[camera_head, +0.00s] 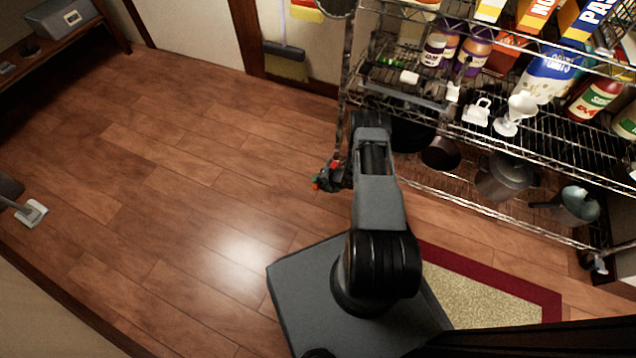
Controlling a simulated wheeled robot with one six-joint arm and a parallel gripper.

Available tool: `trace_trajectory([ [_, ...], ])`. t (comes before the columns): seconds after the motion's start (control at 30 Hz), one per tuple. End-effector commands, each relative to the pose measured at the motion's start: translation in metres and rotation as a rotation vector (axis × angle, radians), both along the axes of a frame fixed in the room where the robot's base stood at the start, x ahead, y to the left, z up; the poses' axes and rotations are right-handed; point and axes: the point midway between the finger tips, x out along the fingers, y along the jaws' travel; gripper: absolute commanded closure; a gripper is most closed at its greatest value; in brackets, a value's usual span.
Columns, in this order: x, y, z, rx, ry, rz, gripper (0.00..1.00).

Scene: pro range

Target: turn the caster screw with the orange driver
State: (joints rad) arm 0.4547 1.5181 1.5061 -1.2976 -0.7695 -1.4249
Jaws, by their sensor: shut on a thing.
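My gripper (328,178) is low over the wood floor, just left of the wire shelf's left post. It is small and dark in this view and appears shut on the orange driver (316,184), of which only a small orange-red bit shows. Small green and red specks also show at the gripper. The wire shelf (470,196) stands at the right. One caster (597,263) shows under its right front post. The caster nearest my gripper is hidden or too small to make out. No caster screw can be made out.
The shelf holds boxes, bottles, white cups and, lower down, dark pots (505,176). A rug with a red border (490,275) lies right of my base. A brush (285,62) leans at the back wall. A bench (60,45) stands far left.

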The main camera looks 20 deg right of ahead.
Motion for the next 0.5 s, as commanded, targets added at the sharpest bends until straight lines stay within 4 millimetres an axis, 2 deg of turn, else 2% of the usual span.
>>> trace_trajectory([
  [0.3,0.019,-0.021,-0.003,0.002,-0.003,-0.001,1.0],
  [0.5,0.026,-0.029,-0.004,0.002,-0.002,0.001,1.0],
])
